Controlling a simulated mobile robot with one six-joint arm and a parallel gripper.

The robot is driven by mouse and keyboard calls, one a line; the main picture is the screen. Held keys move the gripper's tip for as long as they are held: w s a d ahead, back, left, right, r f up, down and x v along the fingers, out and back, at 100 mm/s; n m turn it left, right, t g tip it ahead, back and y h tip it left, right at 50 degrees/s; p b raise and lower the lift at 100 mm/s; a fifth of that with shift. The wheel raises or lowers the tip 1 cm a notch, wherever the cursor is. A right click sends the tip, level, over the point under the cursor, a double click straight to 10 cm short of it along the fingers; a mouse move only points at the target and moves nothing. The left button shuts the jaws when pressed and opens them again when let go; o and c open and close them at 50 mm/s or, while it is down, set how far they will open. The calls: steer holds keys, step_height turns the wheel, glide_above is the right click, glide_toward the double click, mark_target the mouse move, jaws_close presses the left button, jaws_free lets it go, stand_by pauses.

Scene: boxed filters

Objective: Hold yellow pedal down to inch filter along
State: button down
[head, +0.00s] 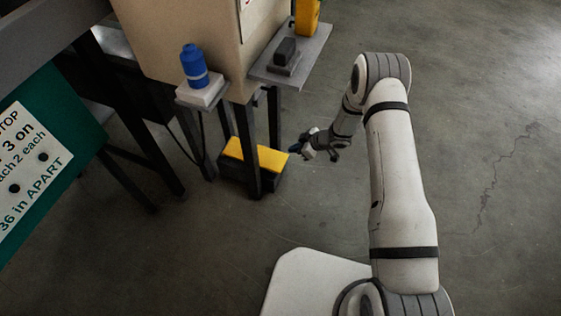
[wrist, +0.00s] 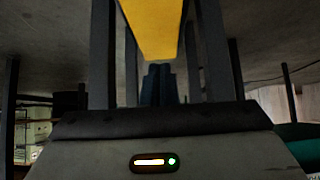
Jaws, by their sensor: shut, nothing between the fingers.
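The yellow pedal (head: 258,156) sits on a dark base (head: 262,182) on the floor, among the legs of a beige machine. One dark leg crosses in front of it in the head view. My gripper (head: 296,148) is shut and empty, at the pedal's right end in that view. In the wrist view the pedal (wrist: 152,28) fills the top middle, and my shut blue fingertips (wrist: 159,84) appear just below its near edge. I cannot tell whether they touch it. No filter can be made out.
The dark legs (wrist: 213,50) of the machine flank the pedal closely. A grey shelf (head: 300,62) holds a black block. A green sign (head: 45,155) is at left. Open floor (head: 480,170) lies to the right.

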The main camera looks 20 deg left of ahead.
steer(key=b, duration=0.5)
glide_above(271, 160)
steer(key=d, duration=0.3)
step_height(271, 160, down, 8)
steer(key=shift+s+a+r, duration=0.1)
steer(key=shift+s+a, duration=0.05)
step_height(271, 160, down, 2)
steer(key=shift+f+b, duration=0.2)
steer(key=shift+b, duration=0.25)
steer(key=shift+f, duration=0.45)
